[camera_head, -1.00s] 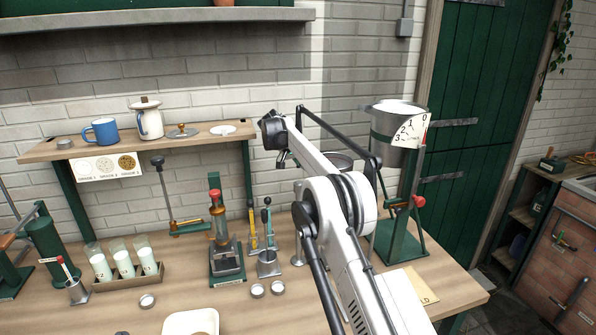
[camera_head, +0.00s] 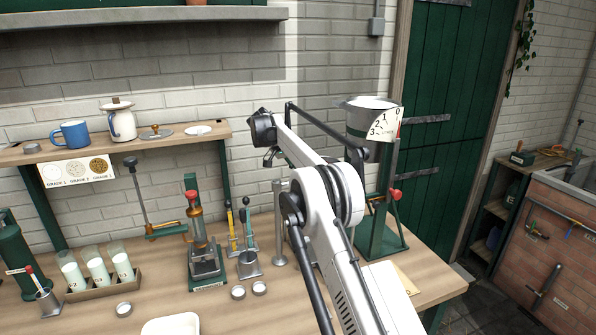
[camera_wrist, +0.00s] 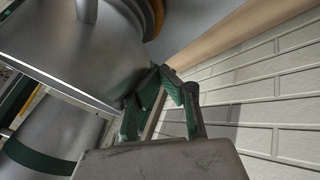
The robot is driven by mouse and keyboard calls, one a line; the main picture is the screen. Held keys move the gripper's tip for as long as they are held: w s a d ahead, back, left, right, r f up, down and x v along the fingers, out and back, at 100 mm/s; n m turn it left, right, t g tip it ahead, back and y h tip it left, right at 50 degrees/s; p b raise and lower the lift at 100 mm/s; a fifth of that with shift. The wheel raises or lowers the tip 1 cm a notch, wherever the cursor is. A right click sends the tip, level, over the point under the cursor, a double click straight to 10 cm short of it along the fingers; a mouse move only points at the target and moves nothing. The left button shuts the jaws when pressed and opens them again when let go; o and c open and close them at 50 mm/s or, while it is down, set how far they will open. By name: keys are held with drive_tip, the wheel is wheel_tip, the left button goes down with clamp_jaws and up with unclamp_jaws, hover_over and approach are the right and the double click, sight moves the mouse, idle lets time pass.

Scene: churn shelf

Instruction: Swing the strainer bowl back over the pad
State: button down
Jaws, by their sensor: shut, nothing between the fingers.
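My gripper (camera_head: 272,157) is above the bench, in front of the brick wall, at the far end of my arm. Its green fingers (camera_wrist: 165,92) show in the wrist view, closed together with nothing held. They are close to a large grey metal vessel (camera_wrist: 95,50) that fills the upper left; I cannot tell if they touch it or whether it is the strainer bowl. In the head view, a slim metal post (camera_head: 279,225) stands left of my arm. My arm blocks what is behind it, and I cannot make out the strainer bowl or the pad there.
A gauged metal hopper (camera_head: 372,118) on a green stand (camera_head: 382,238) is right of my arm. A green press (camera_head: 204,255), small levers (camera_head: 242,232) and a bottle rack (camera_head: 105,283) stand to the left. A raised shelf (camera_head: 110,148) holds a blue mug (camera_head: 70,134).

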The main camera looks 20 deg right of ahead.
drive_tip(key=shift+s+d+f, duration=0.2)
drive_tip(key=shift+s+f, duration=0.05)
drive_tip(key=shift+f, duration=0.05)
idle(0.5)
drive_tip(key=shift+r, duration=0.1)
drive_tip(key=s+a+r+n+t+y+b, duration=0.1)
drive_tip(key=s+a+r, duration=0.15)
drive_tip(key=r, duration=0.35)
drive_tip(key=s+a+r+n+b, duration=0.1)
drive_tip(key=a+r, duration=0.2)
drive_tip(key=r, duration=0.2)
drive_tip(key=s+a+r+n+t+y+b, duration=0.1)
drive_tip(key=s+a+r+n+y, duration=0.15)
drive_tip(key=s, duration=0.85)
drive_tip(key=s+a+r+n+t+y+b, duration=0.1)
drive_tip(key=s+a+r+t+b, duration=0.15)
drive_tip(key=s, duration=0.85)
drive_tip(key=s+a+f+n+t+y+b, duration=0.1)
drive_tip(key=s+f, duration=0.5)
drive_tip(key=s, duration=0.4)
drive_tip(key=s+a+f+n+y+b, duration=0.1)
drive_tip(key=s+a+f, duration=0.1)
drive_tip(key=s+f, duration=0.5)
drive_tip(key=s+a+f+n+t+y, duration=0.1)
drive_tip(key=s+f, duration=0.6)
drive_tip(key=s, duration=0.8)
drive_tip(key=shift+a+t+b, duration=0.2)
drive_tip(key=shift+t+b, duration=0.15)
drive_tip(key=shift+b, duration=0.05)
